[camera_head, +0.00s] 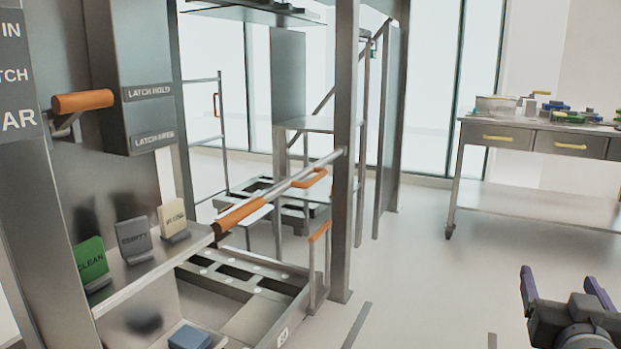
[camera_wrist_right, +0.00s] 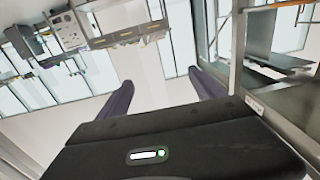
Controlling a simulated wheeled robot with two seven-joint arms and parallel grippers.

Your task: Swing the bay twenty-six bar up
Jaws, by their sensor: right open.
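A long metal bar (camera_head: 287,184) with an orange grip (camera_head: 240,214) at its near end crosses the front of the bay, sloping up to the right towards a grey post. A small white tag (camera_head: 283,337) is on the low frame below; I cannot read its number clearly. My right gripper (camera_head: 562,280) is at the lower right, open and empty, well apart from the bar over bare floor. Its purple fingers are spread in the right wrist view (camera_wrist_right: 160,85), with nothing between them. My left gripper is not in view.
Another orange handle (camera_head: 83,101) sits beside the latch labels at left. A shelf (camera_head: 135,275) holds green, grey and cream cards. A grey post (camera_head: 346,150) stands right of the bar. A drawer table (camera_head: 545,140) stands at back right. The floor (camera_head: 430,280) between is clear.

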